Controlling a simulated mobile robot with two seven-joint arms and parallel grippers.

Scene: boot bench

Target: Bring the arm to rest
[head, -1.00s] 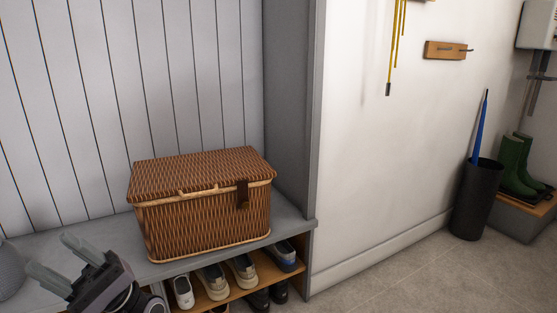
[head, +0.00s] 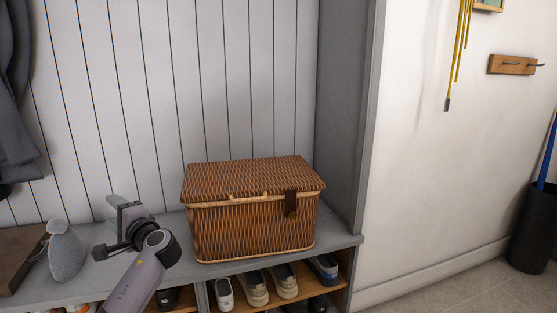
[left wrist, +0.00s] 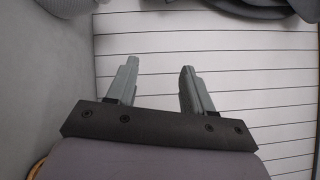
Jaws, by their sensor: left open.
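My left gripper (head: 113,208) is at the lower left of the head view, over the grey bench (head: 92,268), left of the wicker basket. It is seen from behind, partly covered by its own wrist. In the left wrist view its two grey fingers (left wrist: 160,85) are spread apart with nothing between them. The white boarded back wall (left wrist: 240,65) shows beyond the fingers. The wicker basket (head: 255,228) stands closed on the bench, its dark strap hanging at the front. My right gripper is not in view.
A grey bag-like object (head: 66,253) and a dark brown board (head: 18,258) are left of the gripper. Several shoes (head: 254,289) fill the shelf below. A dark coat (head: 15,100) hangs at far left. A black umbrella bin (head: 534,230) stands at right.

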